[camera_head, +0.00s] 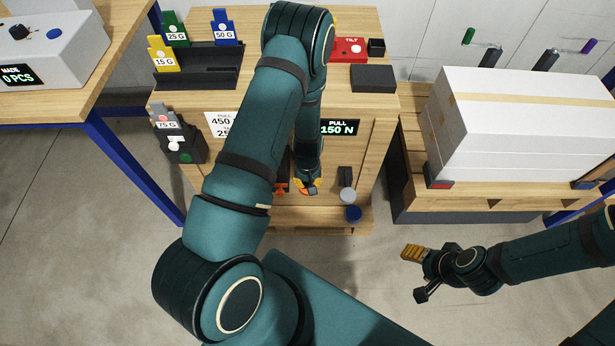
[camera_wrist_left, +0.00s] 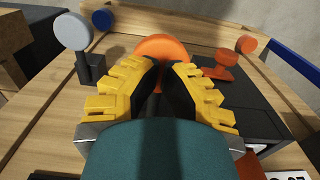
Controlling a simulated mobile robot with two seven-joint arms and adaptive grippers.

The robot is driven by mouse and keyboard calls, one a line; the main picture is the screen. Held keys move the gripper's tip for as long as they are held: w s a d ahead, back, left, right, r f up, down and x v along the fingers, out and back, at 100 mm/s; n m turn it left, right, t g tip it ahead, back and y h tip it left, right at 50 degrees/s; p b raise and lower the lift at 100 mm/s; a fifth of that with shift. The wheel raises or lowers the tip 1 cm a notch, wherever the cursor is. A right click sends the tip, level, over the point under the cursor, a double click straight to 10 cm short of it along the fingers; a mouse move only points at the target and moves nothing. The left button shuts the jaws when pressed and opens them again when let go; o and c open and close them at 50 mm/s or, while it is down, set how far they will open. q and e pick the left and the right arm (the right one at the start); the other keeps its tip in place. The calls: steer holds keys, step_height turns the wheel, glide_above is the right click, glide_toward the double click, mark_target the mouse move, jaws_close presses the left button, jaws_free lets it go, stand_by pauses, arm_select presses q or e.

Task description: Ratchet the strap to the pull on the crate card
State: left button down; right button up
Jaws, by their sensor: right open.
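The wooden crate (camera_head: 360,160) stands in the middle of the head view. Its white card (camera_head: 216,124) is partly covered by my left arm; "450" and part of "25" show. A display (camera_head: 338,127) on the crate reads "PULL 150 N". My left gripper (camera_head: 308,187) is low at the crate's front, beside orange parts. In the left wrist view its yellow fingers (camera_wrist_left: 165,65) stand either side of a dark part, with an orange disc (camera_wrist_left: 163,47) just beyond the tips. Whether they grip it is unclear. My right gripper (camera_head: 410,274) is open and empty, right of the crate. No strap is clearly discernible.
A grey disc (camera_head: 347,195) and a blue disc (camera_head: 353,213) stand near the left gripper. Another orange knob (camera_wrist_left: 226,60) is at its right in the wrist view. White boxes (camera_head: 530,115) sit on a pallet at right.

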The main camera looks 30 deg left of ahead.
arm_select(q)
step_height(320, 180, down, 3)
steer(key=shift+f+b, duration=0.1)
steer(key=shift+b, duration=0.7)
steer(key=shift+r, duration=0.2)
steer(key=shift+f, duration=0.45)
steer(key=shift+r, duration=0.15)
steer(key=shift+r+p, duration=1.9)
steer(key=shift+r, duration=0.6)
step_height(320, 180, up, 7)
steer(key=p, duration=0.5)
